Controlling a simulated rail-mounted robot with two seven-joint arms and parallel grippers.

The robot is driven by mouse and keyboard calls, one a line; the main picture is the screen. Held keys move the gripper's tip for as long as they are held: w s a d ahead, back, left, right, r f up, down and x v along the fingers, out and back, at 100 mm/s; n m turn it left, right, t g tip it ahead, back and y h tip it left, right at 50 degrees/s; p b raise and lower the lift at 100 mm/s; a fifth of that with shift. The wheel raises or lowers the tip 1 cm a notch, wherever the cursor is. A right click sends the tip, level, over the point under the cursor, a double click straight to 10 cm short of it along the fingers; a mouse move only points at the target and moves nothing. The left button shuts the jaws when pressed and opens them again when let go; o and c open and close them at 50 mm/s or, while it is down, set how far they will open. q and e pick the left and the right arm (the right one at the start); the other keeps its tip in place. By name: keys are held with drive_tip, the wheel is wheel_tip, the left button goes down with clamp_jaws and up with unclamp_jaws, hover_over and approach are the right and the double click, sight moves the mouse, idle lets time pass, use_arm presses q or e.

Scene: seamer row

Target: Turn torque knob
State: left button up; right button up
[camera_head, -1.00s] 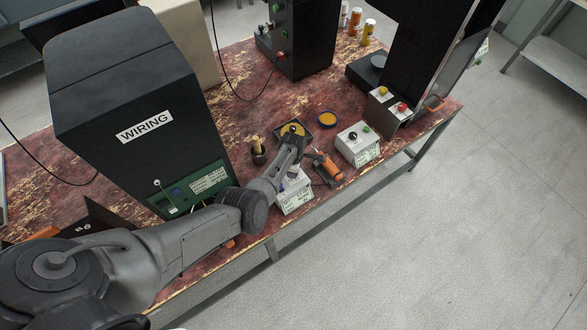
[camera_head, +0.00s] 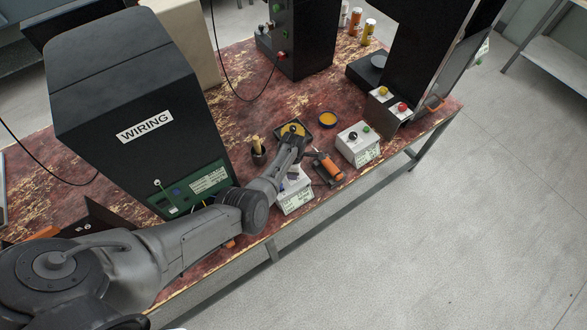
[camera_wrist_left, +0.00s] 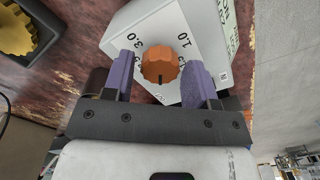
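The orange torque knob (camera_wrist_left: 160,64) sits on a white box (camera_wrist_left: 205,22) with a printed dial, with "3.0" at its left and "1.0" at its right. A dark mark on the knob points toward the bottom of the wrist view. My left gripper (camera_wrist_left: 157,72) is open, with one purple finger on each side of the knob. A small gap shows at the left finger; I cannot tell whether the right finger touches. In the head view the white box (camera_head: 294,199) stands at the bench's front edge, and my wrist hides the knob. My right gripper is out of view.
A black WIRING cabinet (camera_head: 130,110) stands left.

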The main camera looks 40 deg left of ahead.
use_arm(q)
drive_tip(key=shift+o, duration=0.8)
drive_tip(key=shift+r, duration=0.3)
wheel_tip(320, 180, up, 13)
drive_tip(key=p, duration=0.3)
drive_tip(key=shift+p, duration=0.4)
drive_tip(key=shift+r, duration=0.1)
